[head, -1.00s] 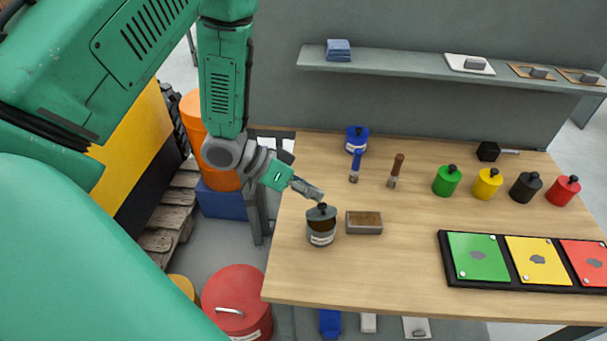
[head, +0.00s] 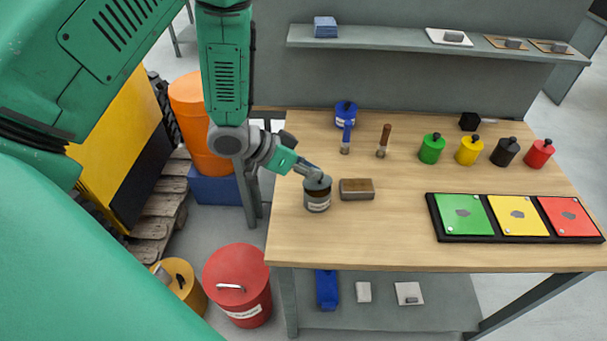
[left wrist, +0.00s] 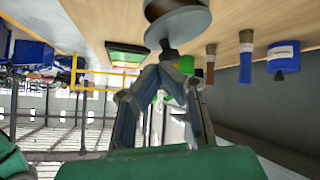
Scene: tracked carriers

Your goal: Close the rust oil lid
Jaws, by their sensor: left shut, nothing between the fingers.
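The rust oil can (head: 317,204) is a small grey pot with a brown band and a pale label, upright near the table's left edge. Its dark grey lid (head: 319,184) with a black knob is at the top of the can; I cannot tell whether it is fully seated. In the left wrist view, the lid (left wrist: 182,24) is a grey disc with its knob pointing toward my fingers. My left gripper (head: 314,172) is shut and empty, with its fingertips right at the knob, which they partly hide. Contact is unclear. My right gripper is not in view.
A brown-topped block (head: 357,190) stands close to the can's right. A black tray (head: 434,219) with coloured panels lies at the right. The table front is clear. A shelf (head: 400,38) runs behind.

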